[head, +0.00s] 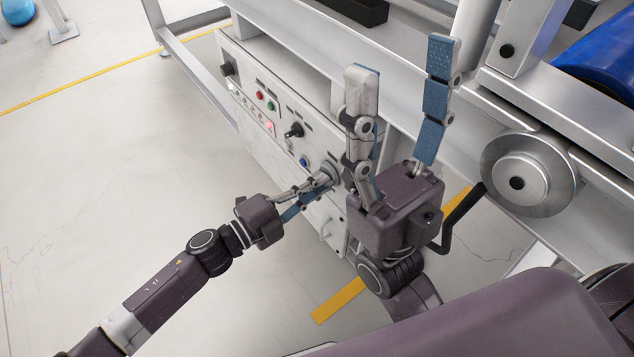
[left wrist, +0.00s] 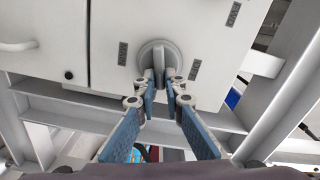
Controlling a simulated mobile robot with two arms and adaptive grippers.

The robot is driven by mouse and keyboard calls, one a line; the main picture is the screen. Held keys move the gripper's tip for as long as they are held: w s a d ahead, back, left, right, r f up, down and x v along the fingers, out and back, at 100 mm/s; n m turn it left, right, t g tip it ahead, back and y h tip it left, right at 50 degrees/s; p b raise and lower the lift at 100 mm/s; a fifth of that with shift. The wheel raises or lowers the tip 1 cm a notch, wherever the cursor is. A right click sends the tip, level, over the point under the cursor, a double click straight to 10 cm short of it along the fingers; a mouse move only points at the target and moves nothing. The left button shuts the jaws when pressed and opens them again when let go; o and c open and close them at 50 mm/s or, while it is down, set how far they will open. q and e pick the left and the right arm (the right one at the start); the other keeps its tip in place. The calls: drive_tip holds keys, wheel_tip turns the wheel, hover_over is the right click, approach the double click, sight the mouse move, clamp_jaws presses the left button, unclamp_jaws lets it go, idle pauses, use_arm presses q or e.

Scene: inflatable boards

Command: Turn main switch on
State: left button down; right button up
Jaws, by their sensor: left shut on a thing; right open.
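The main switch (left wrist: 158,54) is a round grey rotary knob with a raised grip bar on the white control panel (left wrist: 112,78). In the left wrist view the bar stands about upright between the fingertips. My left gripper (left wrist: 160,82) is shut on the bar. In the head view the left gripper (head: 318,184) reaches the switch (head: 330,171) at the panel's lower right end, and its fingers partly hide it. My right gripper (head: 402,65) is open and empty, with its fingers spread upward, in front of the frame to the right of the panel.
The panel also carries a black knob (head: 294,130), red and green buttons (head: 265,101) and a blue button (head: 304,162). A metal frame and a grey wheel (head: 517,183) with a black crank (head: 462,216) stand to the right.

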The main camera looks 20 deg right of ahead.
use_arm(q)
drive_tip(key=shift+s+f+m, duration=0.1)
drive_tip(key=shift+f+m, duration=0.05)
drive_tip(key=shift+m, duration=0.6)
drive_tip(key=shift+s+f+m, duration=0.1)
drive_tip(key=shift+m, duration=0.65)
drive_tip(key=c, duration=2)
unclamp_jaws()
drive_tip(key=shift+w, duration=0.1)
drive_tip(key=v, duration=1.2)
